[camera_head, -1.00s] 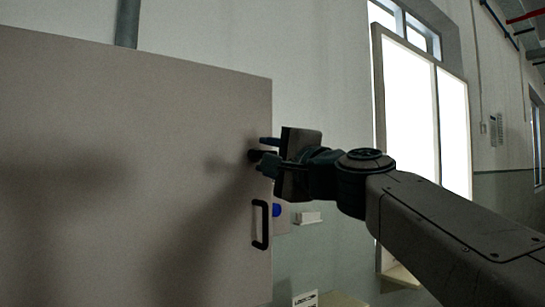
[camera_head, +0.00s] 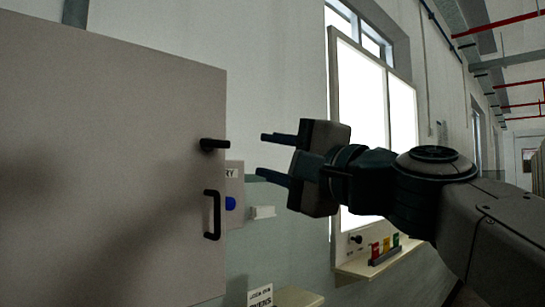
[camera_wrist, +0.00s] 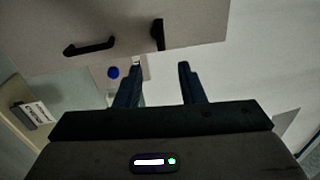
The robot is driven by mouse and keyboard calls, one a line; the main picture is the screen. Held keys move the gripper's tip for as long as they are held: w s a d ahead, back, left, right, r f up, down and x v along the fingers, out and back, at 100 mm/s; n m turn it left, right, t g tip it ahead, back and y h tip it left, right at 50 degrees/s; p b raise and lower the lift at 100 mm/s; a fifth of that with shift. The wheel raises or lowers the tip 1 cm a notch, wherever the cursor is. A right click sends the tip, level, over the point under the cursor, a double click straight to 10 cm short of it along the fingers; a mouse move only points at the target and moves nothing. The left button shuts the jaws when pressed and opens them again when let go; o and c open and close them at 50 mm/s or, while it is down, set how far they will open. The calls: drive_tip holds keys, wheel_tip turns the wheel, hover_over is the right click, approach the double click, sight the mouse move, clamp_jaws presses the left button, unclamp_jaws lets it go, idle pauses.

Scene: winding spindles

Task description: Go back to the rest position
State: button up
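My gripper (camera_head: 272,156) is open and empty in the head view, its two dark fingers apart and pointing left. It stands to the right of a grey cabinet door (camera_head: 110,160), with a gap between the fingertips and the door. The door carries a black knob or latch handle (camera_head: 213,144) near its right edge and a black bar handle (camera_head: 211,214) below it. In the wrist view the two fingers (camera_wrist: 158,82) are spread with nothing between them. The latch handle (camera_wrist: 158,34) and the bar handle (camera_wrist: 89,47) lie beyond them.
A panel with a blue button (camera_head: 230,203) is on the wall behind the door edge. A bright window (camera_head: 361,120) is at centre right. A shelf (camera_head: 375,263) below it holds small coloured items. A sign (camera_head: 260,297) stands at the bottom. Open space lies at the right.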

idle(0.4)
drive_tip(key=w+d+f+n+g+h+p, duration=0.1)
drive_tip(key=d+f+n+g+h+p, duration=0.2)
drive_tip(key=f, duration=0.7)
drive_tip(key=w+d+f+n+g+h+p, duration=0.1)
drive_tip(key=d+f+h+p, duration=0.3)
drive_tip(key=f, duration=0.6)
drive_tip(key=s+d+f+n+g+h+p, duration=0.2)
drive_tip(key=s+d+f+g+h+p, duration=0.1)
drive_tip(key=f, duration=0.5)
drive_tip(key=s+d+f+n+g+h+p, duration=0.2)
drive_tip(key=s+d+f+h+p, duration=0.3)
drive_tip(key=s+d+f, duration=0.3)
drive_tip(key=shift+s+d+f+g, duration=0.3)
drive_tip(key=shift+d+f+g, duration=0.25)
drive_tip(key=shift+g, duration=0.15)
drive_tip(key=shift+a, duration=0.1)
